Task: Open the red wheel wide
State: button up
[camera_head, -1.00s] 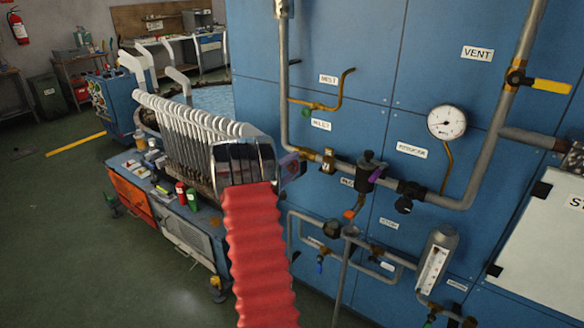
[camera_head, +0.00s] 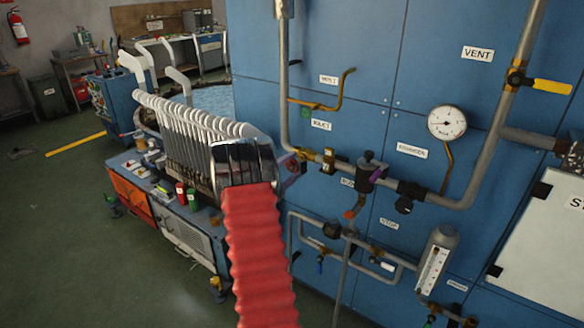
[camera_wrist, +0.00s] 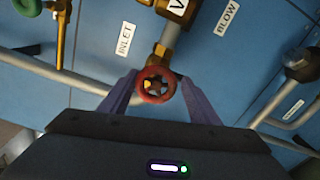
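The small red wheel (camera_wrist: 155,85) shows in the wrist view on the end of a brass valve stem, below the INLET label. My gripper (camera_wrist: 159,80) is open, with one purple-grey finger on each side of the wheel. The wheel lies between the fingertips, with a narrow gap visible at its right; contact on the left is hard to tell. In the head view my red sleeved arm and shiny wrist hide most of my gripper (camera_head: 291,170), which is close to the blue panel's piping. The wheel cannot be made out clearly there.
A brass pipe with a green wheel (camera_wrist: 25,5) is at the wrist view's upper left. A dark knob (camera_wrist: 302,64) is at the right. The head view shows a pressure gauge (camera_head: 447,122), a yellow lever (camera_head: 552,86) and a rack with white bars (camera_head: 185,120).

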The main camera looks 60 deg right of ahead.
jog(key=o, duration=0.3)
jog(key=shift+r, duration=0.1)
jog(key=shift+a, duration=0.1)
jog(key=shift+a+r, duration=0.1)
jog(key=shift+a, duration=0.1)
jog(key=w+a, duration=0.2)
jog(key=a, duration=1.1)
jog(key=shift+w, duration=0.1)
